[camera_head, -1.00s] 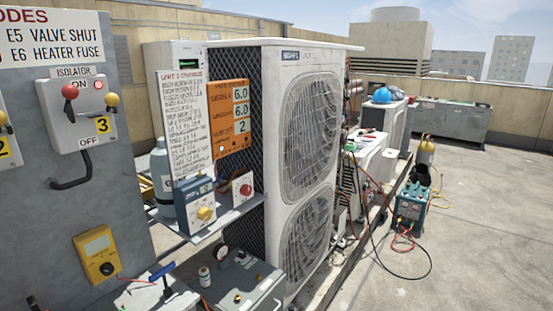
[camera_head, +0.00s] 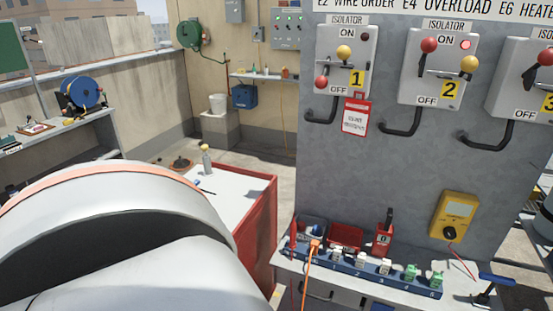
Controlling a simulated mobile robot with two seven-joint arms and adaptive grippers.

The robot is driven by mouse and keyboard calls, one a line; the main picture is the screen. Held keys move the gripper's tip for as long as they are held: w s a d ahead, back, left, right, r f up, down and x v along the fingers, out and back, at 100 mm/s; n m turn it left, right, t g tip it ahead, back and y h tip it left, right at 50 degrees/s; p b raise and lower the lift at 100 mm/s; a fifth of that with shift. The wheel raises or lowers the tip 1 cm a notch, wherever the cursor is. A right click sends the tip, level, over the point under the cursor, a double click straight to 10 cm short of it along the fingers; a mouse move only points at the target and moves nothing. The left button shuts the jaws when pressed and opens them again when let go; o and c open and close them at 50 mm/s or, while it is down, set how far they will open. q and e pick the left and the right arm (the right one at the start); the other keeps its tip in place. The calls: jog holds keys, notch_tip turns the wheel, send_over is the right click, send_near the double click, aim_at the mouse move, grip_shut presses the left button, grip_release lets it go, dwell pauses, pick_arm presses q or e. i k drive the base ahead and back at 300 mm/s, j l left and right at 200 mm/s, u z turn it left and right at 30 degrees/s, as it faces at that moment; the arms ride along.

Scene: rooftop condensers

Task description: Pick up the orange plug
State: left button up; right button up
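An orange plug (camera_head: 315,246) stands at the left end of a blue socket strip (camera_head: 322,277) on a grey shelf, with an orange cable hanging down from it. I cannot tell whether it is seated in a socket. Several white and green plugs sit along the strip to its right, by printed numbers. Neither of my grippers shows; a large white link of my own arm fills the lower left.
Red bins (camera_head: 344,237) stand behind the strip. A yellow meter (camera_head: 455,215) and numbered isolators (camera_head: 437,65) are on the grey panel. A red cart (camera_head: 258,225) with a white top stands left of the shelf. A blue-handled tool (camera_head: 497,279) is at the right.

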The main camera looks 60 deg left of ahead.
aim_at(315, 243)
jog(key=k+l+u, duration=0.15)
jog(key=u, duration=1.3)
jog(key=i, duration=0.2)
